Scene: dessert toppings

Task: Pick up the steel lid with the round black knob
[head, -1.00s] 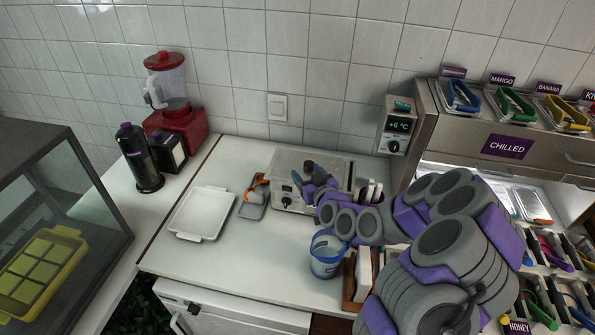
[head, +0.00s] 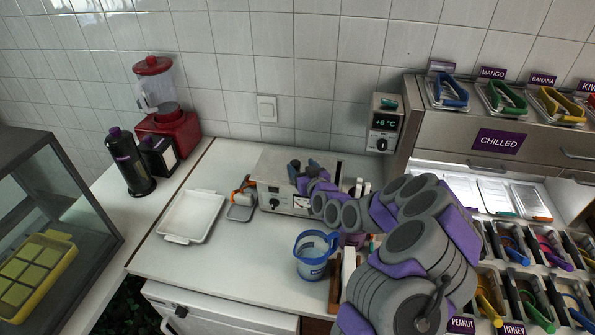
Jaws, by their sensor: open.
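A steel countertop unit (head: 268,192) stands against the tiled wall, with a dark dial on its front. Its flat steel top (head: 283,160) shows to the left of and behind my gripper. I cannot tell whether this top is the lid. No round black knob can be made out on top; my gripper covers that part. My gripper (head: 305,168) is open, over the unit's right part. I see nothing held in it, and whether it touches the unit cannot be told.
A blue-rimmed jug (head: 311,262) stands in front of the unit, close to my arm. A white tray (head: 190,218) and a small grey tray (head: 240,212) with an orange-handled tool lie left. A red blender (head: 165,120) stands farther left. Topping bins (head: 500,245) are at right.

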